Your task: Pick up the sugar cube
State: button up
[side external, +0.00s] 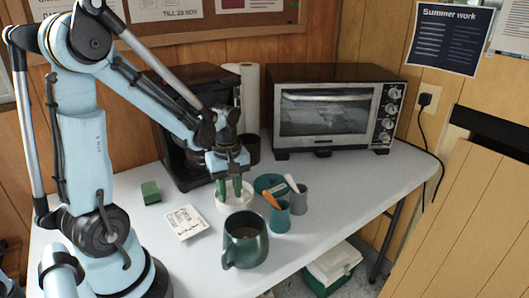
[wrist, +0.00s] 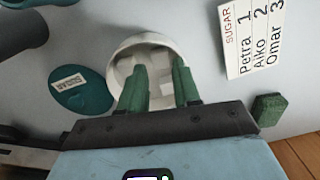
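White sugar cubes (wrist: 158,62) lie in a round white bowl (wrist: 120,67); the bowl also shows in the side view (side external: 233,206). My gripper (wrist: 161,68) points down at the bowl with its two green fingers apart, and cubes show between them. In the side view my gripper (side external: 233,200) has its fingertips at or inside the bowl. I cannot tell whether the fingers touch a cube. The fingers hide part of the bowl's contents. A teal lid (wrist: 88,97) labelled SUGAR lies beside the bowl.
A card (side external: 186,222) lists sugar: Petra 1, Aiko 2, Omar 3. A green block (side external: 150,192), a dark teal mug (side external: 246,243), a teal cup (side external: 280,218) and a grey cup (side external: 299,203) surround the bowl. A coffee machine (side external: 172,130) and toaster oven (side external: 335,110) stand behind.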

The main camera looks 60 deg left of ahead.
jog(key=shift+a+f, duration=0.1)
jog(key=shift+f, duration=0.95)
jog(key=c, duration=0.3)
jog(key=shift+c, duration=0.2)
jog(key=shift+r, duration=0.15)
jog(key=shift+r, duration=0.75)
jog(key=r, duration=0.1)
jog(key=d+r, duration=0.1)
jog(key=r, duration=0.1)
jog(key=shift+s, duration=0.1)
jog(key=s+d+r, duration=0.1)
jog(key=d+r, duration=0.5)
jog(key=d, duration=0.4)
jog(key=shift+s+d+r, duration=0.15)
jog(key=shift+s+d, duration=0.05)
jog(key=shift+d, duration=0.2)
